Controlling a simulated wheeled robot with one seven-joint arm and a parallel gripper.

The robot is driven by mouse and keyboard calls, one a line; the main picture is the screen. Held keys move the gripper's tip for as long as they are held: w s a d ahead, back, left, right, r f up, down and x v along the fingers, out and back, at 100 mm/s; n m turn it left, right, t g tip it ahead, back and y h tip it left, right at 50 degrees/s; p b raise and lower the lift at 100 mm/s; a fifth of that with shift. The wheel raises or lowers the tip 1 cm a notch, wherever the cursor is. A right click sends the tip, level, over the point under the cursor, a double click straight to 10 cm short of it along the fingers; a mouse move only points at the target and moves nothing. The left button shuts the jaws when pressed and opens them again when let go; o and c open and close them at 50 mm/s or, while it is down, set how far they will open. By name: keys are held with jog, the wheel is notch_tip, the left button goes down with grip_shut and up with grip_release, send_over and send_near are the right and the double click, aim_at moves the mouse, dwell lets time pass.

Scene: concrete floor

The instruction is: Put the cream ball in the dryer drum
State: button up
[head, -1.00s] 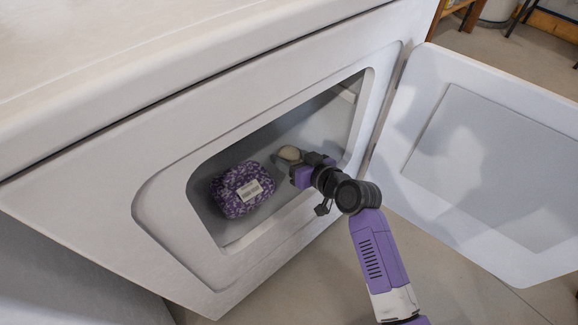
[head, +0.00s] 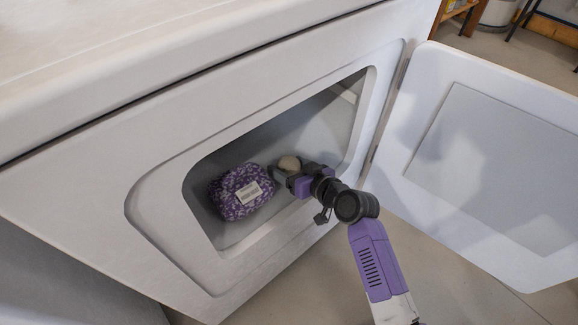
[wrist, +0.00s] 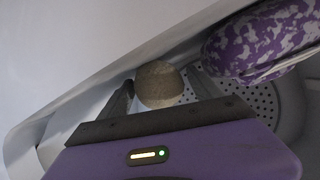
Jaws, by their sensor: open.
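The cream ball (head: 289,163) is inside the dryer drum (head: 312,142), just beyond my gripper (head: 281,172). In the wrist view the ball (wrist: 159,85) sits between the two fingers of my gripper (wrist: 160,90), which are spread apart. A gap shows on the right of the ball, and the left finger is close to it. My gripper is open and reaches through the dryer's door opening. I cannot tell whether the ball rests on the drum's surface.
A purple and white patterned bundle with a white label (head: 241,192) lies in the drum left of my gripper. The dryer door (head: 480,165) stands open on the right. The opening's rim (head: 165,215) surrounds my arm. Upper drum space is free.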

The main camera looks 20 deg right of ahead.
jog(key=shift+d+r, duration=0.15)
jog(key=shift+r, duration=0.05)
jog(key=p+v, duration=0.3)
jog(key=v, duration=0.9)
jog(key=shift+p, duration=0.4)
jog(key=shift+f, duration=0.1)
jog(key=s+f+m+h, duration=0.15)
jog(key=s+h, duration=0.25)
jog(key=s, duration=1.4)
jog(key=s+a+r+n+t, duration=0.1)
jog(key=s+a+r+t, duration=0.1)
jog(key=s+r, duration=1.1)
jog(key=shift+s+a, duration=0.65)
jog(key=shift+s, duration=0.35)
jog(key=shift+r, duration=0.1)
